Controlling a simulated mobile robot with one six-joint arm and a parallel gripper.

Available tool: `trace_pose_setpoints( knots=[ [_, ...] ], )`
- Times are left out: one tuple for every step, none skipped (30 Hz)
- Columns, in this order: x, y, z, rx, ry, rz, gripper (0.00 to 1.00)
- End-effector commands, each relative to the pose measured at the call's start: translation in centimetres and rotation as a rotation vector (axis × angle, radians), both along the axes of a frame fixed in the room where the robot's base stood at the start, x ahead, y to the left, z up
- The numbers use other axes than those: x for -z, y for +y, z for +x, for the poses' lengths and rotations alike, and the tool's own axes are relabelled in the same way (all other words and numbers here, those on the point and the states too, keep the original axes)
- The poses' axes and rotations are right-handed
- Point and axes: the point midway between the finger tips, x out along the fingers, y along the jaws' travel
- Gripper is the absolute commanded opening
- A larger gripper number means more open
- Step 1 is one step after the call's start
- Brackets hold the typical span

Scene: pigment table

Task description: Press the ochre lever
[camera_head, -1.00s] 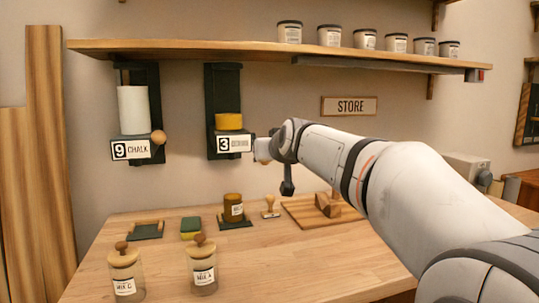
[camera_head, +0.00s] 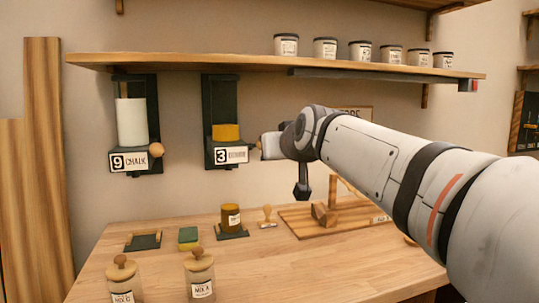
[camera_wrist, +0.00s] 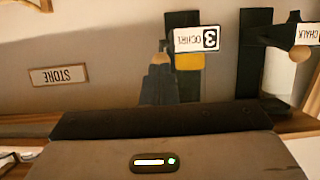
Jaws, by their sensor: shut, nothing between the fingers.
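The ochre dispenser (camera_head: 221,95) hangs on the wall under the shelf, a dark holder with ochre pigment (camera_head: 226,132) and a label (camera_head: 231,155) numbered 3. In the wrist view its label (camera_wrist: 197,40) shows upside down. My gripper (camera_head: 264,146) is shut and empty at the right side of this dispenser. In the wrist view my fingers (camera_wrist: 159,62) point at the area beside the label. The ochre lever is mostly or wholly hidden by my gripper; I cannot tell whether they touch.
The chalk dispenser (camera_head: 132,122), numbered 9, hangs to the left with a round wooden knob (camera_head: 156,150). White jars (camera_head: 325,47) stand on the shelf (camera_head: 190,62) above. The table (camera_head: 250,262) holds lidded jars, an ochre jar (camera_head: 231,217) and a wooden board (camera_head: 300,228).

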Motion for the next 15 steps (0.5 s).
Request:
trace_pose_setpoints(
  knots=[
    [-0.3,-0.3,-0.9,0.000,-0.002,0.001,0.00],
    [-0.4,-0.4,-1.2,0.000,-0.001,0.000,0.00],
    [-0.5,-0.5,-1.7,0.000,-0.001,0.001,0.00],
    [-0.6,-0.6,-2.0,0.000,-0.001,0.001,0.00],
    [-0.7,-0.6,-2.2,0.000,-0.001,0.001,0.00],
    [-0.7,-0.7,-2.5,0.000,-0.001,0.001,0.00],
    [-0.8,-0.7,-2.6,0.000,-0.002,0.001,0.00],
    [-0.8,-0.8,-2.7,0.000,-0.002,0.001,0.00],
    [-0.8,-0.8,-2.9,0.000,-0.001,0.000,0.00],
    [-0.8,-0.8,-2.9,0.000,-0.001,0.000,0.00],
    [-0.8,-0.8,-2.9,0.000,-0.001,0.000,0.00],
    [-0.8,-0.8,-2.9,0.000,-0.001,0.000,0.00],
    [-0.8,-0.8,-2.9,0.000,0.000,0.000,0.00],
    [-0.8,-0.8,-2.9,0.000,0.000,0.000,0.00],
    [-0.8,-0.8,-2.9,0.000,0.000,0.000,0.00]
  ],
)
